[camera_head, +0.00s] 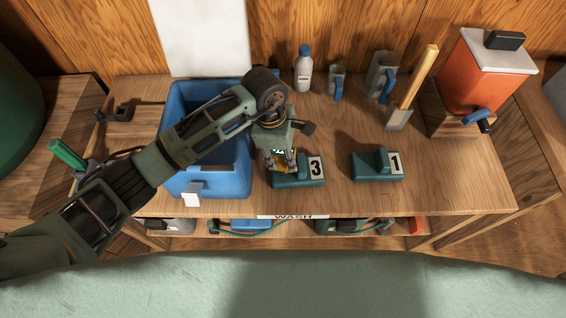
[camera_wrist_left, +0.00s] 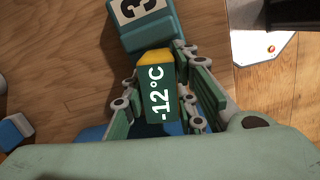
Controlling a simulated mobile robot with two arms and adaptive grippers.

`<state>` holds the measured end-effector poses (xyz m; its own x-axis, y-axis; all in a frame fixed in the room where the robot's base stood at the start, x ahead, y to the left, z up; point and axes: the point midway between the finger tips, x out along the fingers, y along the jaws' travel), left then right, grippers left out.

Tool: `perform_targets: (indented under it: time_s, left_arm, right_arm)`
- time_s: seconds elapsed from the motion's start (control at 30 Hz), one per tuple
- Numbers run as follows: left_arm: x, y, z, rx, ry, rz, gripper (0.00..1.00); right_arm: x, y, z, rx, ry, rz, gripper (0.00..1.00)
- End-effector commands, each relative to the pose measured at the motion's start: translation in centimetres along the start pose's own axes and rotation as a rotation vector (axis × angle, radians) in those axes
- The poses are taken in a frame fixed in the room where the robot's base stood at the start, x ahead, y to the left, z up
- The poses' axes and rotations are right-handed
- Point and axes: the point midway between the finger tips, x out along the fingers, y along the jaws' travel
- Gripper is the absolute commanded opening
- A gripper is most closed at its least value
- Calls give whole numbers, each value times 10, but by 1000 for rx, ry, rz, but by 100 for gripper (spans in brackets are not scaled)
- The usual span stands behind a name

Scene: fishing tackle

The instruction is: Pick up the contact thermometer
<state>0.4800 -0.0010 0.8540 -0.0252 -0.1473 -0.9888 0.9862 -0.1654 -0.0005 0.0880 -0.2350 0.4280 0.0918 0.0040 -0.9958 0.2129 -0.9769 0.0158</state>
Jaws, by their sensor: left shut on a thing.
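The contact thermometer (camera_wrist_left: 159,97) is a green device with a yellow end, and its face reads "-12°C" in the left wrist view. My left gripper (camera_wrist_left: 156,112) is shut on it, with the linked fingers on both sides. In the head view the thermometer (camera_head: 281,152) is mostly hidden by my left gripper (camera_head: 280,162), just above the green holder marked 3 (camera_head: 290,181). In the wrist view the yellow end lies at the edge of this holder (camera_wrist_left: 149,34); I cannot tell whether they touch. My right gripper is not in view.
A blue basin (camera_head: 185,182) stands left of the holder, partly under my left arm. A green holder marked 1 (camera_head: 376,166) is to the right. A bottle (camera_head: 303,75), cups, a wooden-handled scraper (camera_head: 413,92) and an orange container (camera_head: 480,75) stand behind. The front right tabletop is clear.

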Motion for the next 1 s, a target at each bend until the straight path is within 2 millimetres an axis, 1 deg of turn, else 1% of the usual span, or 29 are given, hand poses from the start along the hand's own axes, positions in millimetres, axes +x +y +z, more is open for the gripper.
perform_targets:
  time_s: [0.03, 0.2, 0.57, 0.73, 0.87, 1.0]
  left_arm:
    - [0, 0, 0, 0, 0, 0, 13]
    - [0, 0, 0, 0, 0, 1, 0]
    - [-4, 1, 1, 1, -1, 3, 0]
    - [-17, 2, 3, 2, -1, 6, 0]
    - [-38, 2, 6, 4, -1, 8, 0]
    - [-50, -11, 33, 9, -2, 4, 0]
  right_arm:
    - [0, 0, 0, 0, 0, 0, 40]
    - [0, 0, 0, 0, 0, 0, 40]
    - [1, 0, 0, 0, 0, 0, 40]
    - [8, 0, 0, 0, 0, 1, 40]
    - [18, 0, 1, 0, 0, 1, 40]
    - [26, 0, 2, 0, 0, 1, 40]
